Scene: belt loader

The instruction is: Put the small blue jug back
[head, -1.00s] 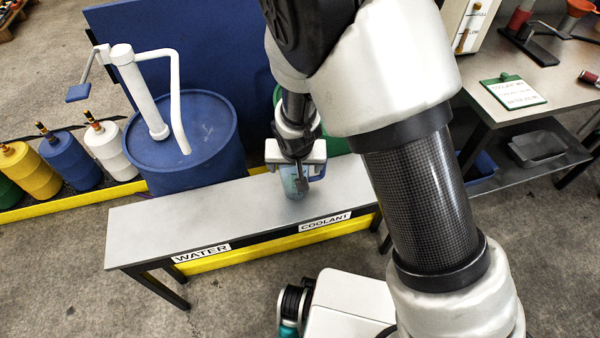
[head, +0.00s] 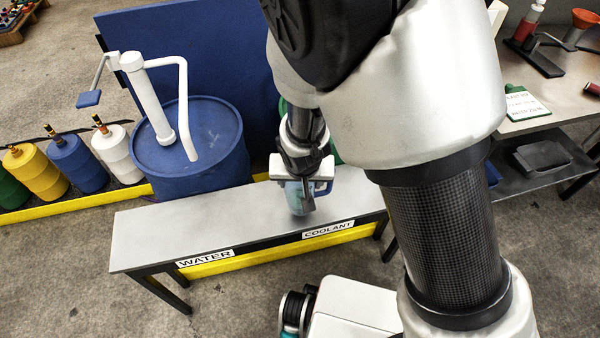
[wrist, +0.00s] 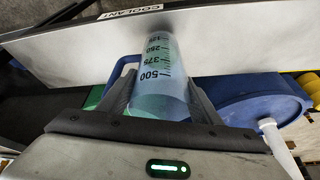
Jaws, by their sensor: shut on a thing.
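The small blue jug (head: 298,203) is translucent, with a blue handle. In the wrist view the jug (wrist: 162,80) shows black marks such as 500 and 375. My gripper (head: 300,187) is shut on it, and in the wrist view the fingers (wrist: 160,98) press its two sides. The jug is upright over the grey bench (head: 210,222), at the COOLANT label (head: 328,230). I cannot tell whether its base touches the bench. The WATER label (head: 205,258) is further left on the bench's front edge.
A blue drum (head: 200,145) with a white hand pump (head: 150,100) stands behind the bench. A green drum behind my gripper is mostly hidden. Several coloured containers (head: 75,160) stand at left. A side table (head: 565,90) is at right. The bench's left part is clear.

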